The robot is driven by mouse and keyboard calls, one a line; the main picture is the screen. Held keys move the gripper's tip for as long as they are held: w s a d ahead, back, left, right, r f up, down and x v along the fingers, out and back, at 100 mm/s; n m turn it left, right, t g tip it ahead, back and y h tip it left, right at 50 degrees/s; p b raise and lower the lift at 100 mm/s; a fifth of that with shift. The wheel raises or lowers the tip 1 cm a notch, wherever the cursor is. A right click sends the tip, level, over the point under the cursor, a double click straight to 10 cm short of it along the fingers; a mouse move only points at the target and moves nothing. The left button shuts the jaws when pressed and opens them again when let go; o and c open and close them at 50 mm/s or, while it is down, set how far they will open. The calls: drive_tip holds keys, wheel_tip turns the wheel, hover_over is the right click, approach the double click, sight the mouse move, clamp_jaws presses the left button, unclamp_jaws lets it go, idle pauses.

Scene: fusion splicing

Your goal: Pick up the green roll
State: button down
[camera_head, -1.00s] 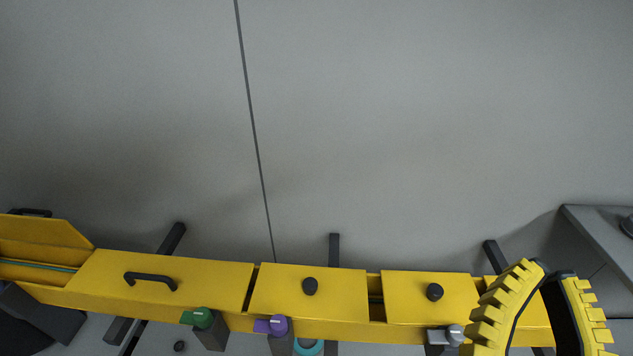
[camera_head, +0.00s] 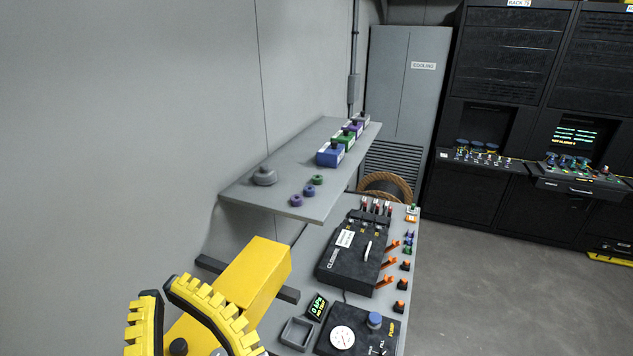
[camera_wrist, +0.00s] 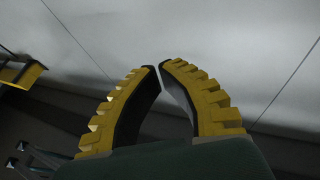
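A small green roll (camera_head: 317,180) lies on the grey wall shelf (camera_head: 247,193), in the head view. It is at the far end of a short row with a blue roll (camera_head: 309,191) and a purple roll (camera_head: 296,200). My gripper (camera_head: 161,287) is at the lower left of the head view, in front of a yellow trough, well apart from the roll. In the wrist view its yellow ribbed fingertips (camera_wrist: 159,66) nearly meet, with nothing between them. The green roll does not show in the wrist view.
A grey round piece (camera_head: 264,177) sits near the shelf's left end; blue, green and purple boxes (camera_head: 343,141) stand farther back. Below is a bench with a black device (camera_head: 345,262). The yellow trough (camera_head: 259,272) is beside my gripper. The shelf's front edge is clear.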

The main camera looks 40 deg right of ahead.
drive_tip(key=shift+c, duration=2.3)
unclamp_jaws()
